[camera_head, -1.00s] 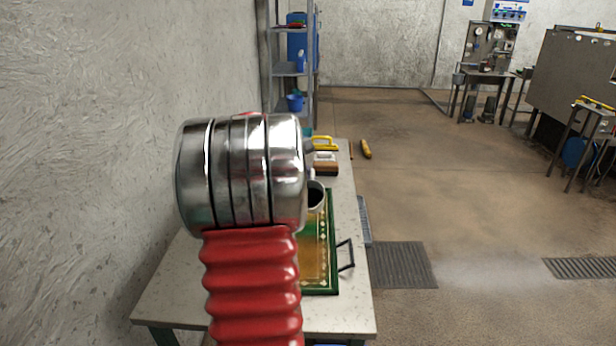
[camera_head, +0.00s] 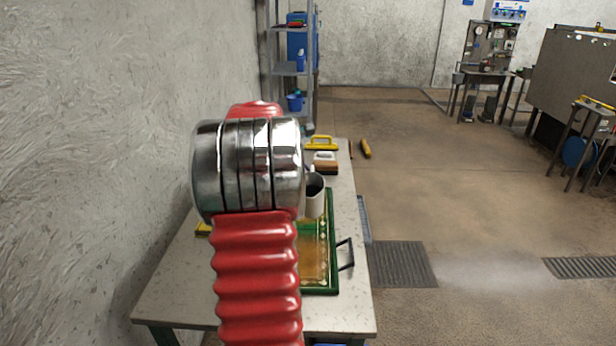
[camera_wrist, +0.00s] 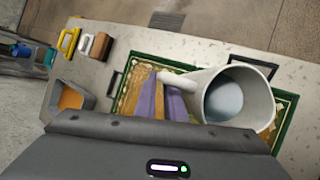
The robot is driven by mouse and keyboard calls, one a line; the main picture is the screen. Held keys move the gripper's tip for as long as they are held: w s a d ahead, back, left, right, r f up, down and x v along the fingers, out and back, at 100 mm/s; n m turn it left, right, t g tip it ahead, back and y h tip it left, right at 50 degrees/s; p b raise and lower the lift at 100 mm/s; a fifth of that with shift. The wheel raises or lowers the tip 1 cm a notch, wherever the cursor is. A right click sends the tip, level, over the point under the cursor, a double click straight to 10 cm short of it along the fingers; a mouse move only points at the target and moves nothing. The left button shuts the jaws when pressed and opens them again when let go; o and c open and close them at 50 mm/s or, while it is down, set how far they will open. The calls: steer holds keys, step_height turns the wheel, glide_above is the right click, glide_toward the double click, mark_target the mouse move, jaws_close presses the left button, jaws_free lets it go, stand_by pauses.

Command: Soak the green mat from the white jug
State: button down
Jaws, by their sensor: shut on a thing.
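The white jug (camera_head: 315,202) is held above the mat, close to upright in the head view. In the wrist view the jug (camera_wrist: 240,98) shows its mouth, with grey-blue liquid inside. My gripper (camera_wrist: 163,92) is shut on the jug's handle at its left side; in the head view my arm hides the fingers. The green mat (camera_head: 313,262) lies on the table below, with a green border and a golden-brown middle. Its left part is hidden by my arm. In the wrist view the mat (camera_wrist: 131,92) shows beside the fingers and jug.
The mat lies on a speckled table (camera_head: 180,295). A black handle (camera_head: 346,254) stands at its right edge. A brush (camera_head: 325,163) and a yellow-handled tool (camera_head: 321,142) lie at the table's far end. The wall is close on the left; a shelf (camera_head: 290,70) stands behind.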

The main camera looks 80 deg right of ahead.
steer(key=shift+a+f+n+y, duration=0.2)
steer(key=shift+f+y, duration=0.2)
steer(key=shift+y, duration=0.3)
steer(key=shift+a+f+n+y, duration=0.2)
steer(key=shift+f+y, duration=0.15)
steer(key=shift+y, duration=0.35)
steer(key=shift+s+g, duration=0.2)
steer(key=shift+g, duration=0.1)
stand_by(0.4)
